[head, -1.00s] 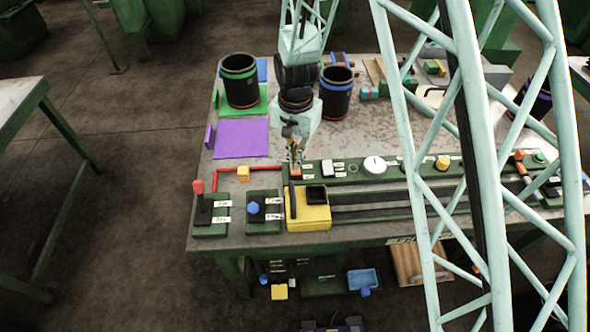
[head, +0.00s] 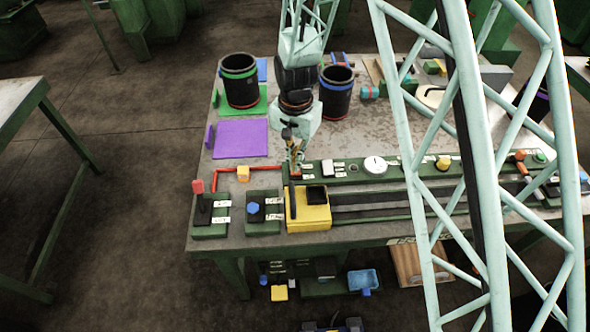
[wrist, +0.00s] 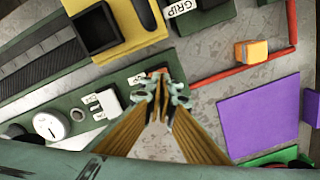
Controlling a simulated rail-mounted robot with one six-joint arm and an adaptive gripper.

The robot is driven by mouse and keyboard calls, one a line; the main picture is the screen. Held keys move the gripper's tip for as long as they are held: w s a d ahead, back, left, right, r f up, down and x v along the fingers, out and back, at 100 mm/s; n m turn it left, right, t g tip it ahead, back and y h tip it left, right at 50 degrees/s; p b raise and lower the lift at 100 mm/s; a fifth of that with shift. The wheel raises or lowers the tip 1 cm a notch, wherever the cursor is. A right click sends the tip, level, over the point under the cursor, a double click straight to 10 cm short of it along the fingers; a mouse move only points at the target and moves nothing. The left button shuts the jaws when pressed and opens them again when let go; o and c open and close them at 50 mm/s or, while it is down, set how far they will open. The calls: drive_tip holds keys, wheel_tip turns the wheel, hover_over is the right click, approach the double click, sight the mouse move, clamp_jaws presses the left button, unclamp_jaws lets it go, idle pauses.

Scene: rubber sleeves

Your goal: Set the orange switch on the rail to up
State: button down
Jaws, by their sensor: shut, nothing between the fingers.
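The orange switch (wrist: 158,71) is at the near end of the green rail (wrist: 110,110) in the wrist view, just beyond my fingertips and partly hidden by them. In the head view only a small reddish-orange bit shows at the rail's left end, under my gripper (head: 294,166). My gripper also shows in the wrist view (wrist: 162,92), pointing down at the switch with its fingertips together and empty. The tips are at or just above the switch; I cannot tell whether they touch it. The switch's up or down position is not clear.
A white rocker switch (head: 327,167) and a white dial (head: 375,165) sit along the rail. A yellow block with a black tray (head: 308,218) stands in front. An orange-yellow cube (head: 243,173) lies left, near a purple mat (head: 240,139). Two dark bins (head: 240,85) stand behind.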

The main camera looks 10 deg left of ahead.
drive_tip(key=shift+f+b, duration=0.6)
drive_tip(key=shift+f, duration=0.35)
idle(1.1)
drive_tip(key=shift+r, duration=0.15)
drive_tip(key=shift+r+p, duration=1.5)
drive_tip(key=shift+r, duration=1.85)
drive_tip(key=shift+r, duration=0.1)
